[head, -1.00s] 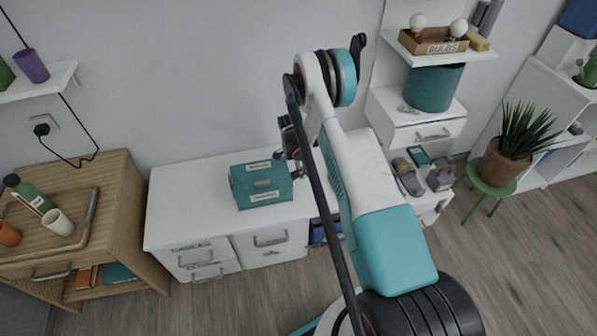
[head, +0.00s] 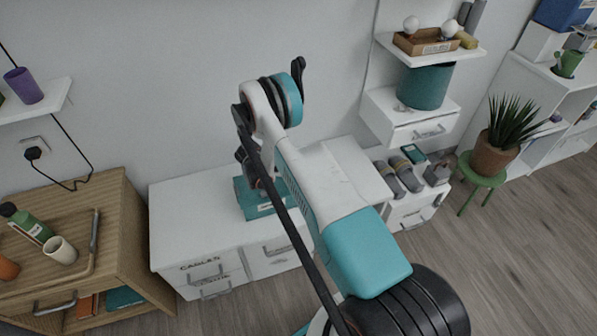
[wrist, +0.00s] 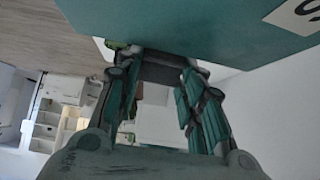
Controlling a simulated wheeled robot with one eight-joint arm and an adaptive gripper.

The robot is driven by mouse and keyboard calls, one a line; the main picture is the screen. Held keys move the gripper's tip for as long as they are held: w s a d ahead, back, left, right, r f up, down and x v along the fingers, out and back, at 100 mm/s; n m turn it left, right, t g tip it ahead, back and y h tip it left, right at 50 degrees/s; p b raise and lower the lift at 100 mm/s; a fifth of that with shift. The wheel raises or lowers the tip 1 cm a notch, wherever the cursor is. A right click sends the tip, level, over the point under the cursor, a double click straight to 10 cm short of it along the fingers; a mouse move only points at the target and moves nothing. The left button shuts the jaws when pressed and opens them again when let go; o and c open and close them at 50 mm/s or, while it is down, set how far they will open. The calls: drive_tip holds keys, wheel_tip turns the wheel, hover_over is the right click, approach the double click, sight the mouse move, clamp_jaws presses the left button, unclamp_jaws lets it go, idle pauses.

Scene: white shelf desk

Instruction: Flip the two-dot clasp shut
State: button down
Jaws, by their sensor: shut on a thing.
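A teal box (head: 267,206) with a pale label sits on the white desk in the head view, largely hidden behind my arm. In the wrist view its teal face (wrist: 190,28) fills the top, with part of a white label at the right. My gripper (wrist: 160,80) is right at the box's edge. Its two fingers are closed on a dark grey clasp piece (wrist: 160,68) there. No dots show on it, so I cannot tell which clasp it is. In the head view my gripper is by the box's left part, mostly covered by my arm.
The white desk top (head: 190,215) is clear left of the box. A wooden cabinet (head: 105,215) with a tray, cup and bottle stands at the left. At the right are a small drawer unit (head: 418,128), several grey items and a plant (head: 495,140) on a green stool.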

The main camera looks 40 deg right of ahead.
drive_tip(key=shift+a, duration=0.1)
idle(0.3)
drive_tip(key=c, duration=1)
unclamp_jaws()
drive_tip(key=shift+c, duration=0.2)
drive_tip(key=v, duration=1.2)
